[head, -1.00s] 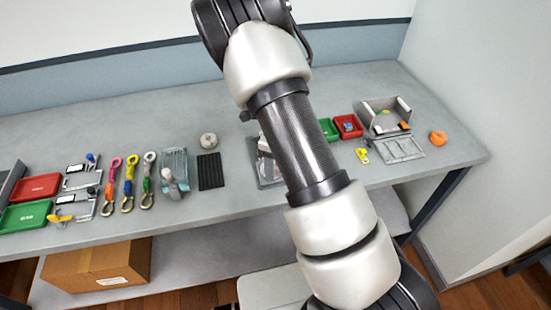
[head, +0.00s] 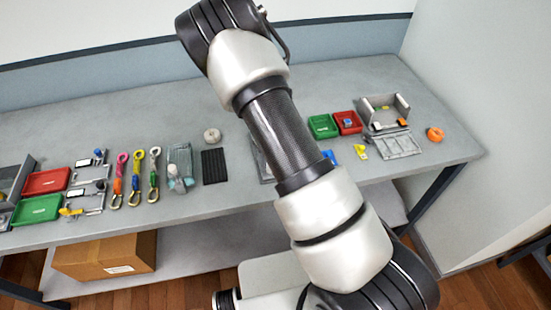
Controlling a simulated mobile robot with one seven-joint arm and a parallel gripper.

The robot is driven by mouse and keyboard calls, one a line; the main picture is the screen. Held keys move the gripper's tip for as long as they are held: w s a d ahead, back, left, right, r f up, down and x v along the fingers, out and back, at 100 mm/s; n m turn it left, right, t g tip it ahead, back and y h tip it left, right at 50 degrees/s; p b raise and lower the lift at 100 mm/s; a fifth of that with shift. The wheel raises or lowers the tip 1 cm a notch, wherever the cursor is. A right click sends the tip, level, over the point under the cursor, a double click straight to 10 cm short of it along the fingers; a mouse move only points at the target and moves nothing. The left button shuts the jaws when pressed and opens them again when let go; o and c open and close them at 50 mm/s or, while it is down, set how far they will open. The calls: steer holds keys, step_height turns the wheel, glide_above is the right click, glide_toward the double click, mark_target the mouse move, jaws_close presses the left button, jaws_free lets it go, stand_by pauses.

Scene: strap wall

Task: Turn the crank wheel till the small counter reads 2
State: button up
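My arm crosses the middle of the head view, but my gripper is not in view. I cannot make out a crank wheel or a counter reading for certain. A pale teal, see-through device with a light rounded knob (head: 178,168) stands on the bench left of my arm. A grey plate-like fixture (head: 262,165) is mostly hidden behind my arm.
The long grey bench (head: 110,120) holds hooked straps (head: 135,180), a black ribbed pad (head: 214,166), a grey roll (head: 212,135), green trays (head: 322,126), red trays (head: 45,182) and an orange ring (head: 435,134). A cardboard box (head: 105,256) sits below. The bench's back is clear.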

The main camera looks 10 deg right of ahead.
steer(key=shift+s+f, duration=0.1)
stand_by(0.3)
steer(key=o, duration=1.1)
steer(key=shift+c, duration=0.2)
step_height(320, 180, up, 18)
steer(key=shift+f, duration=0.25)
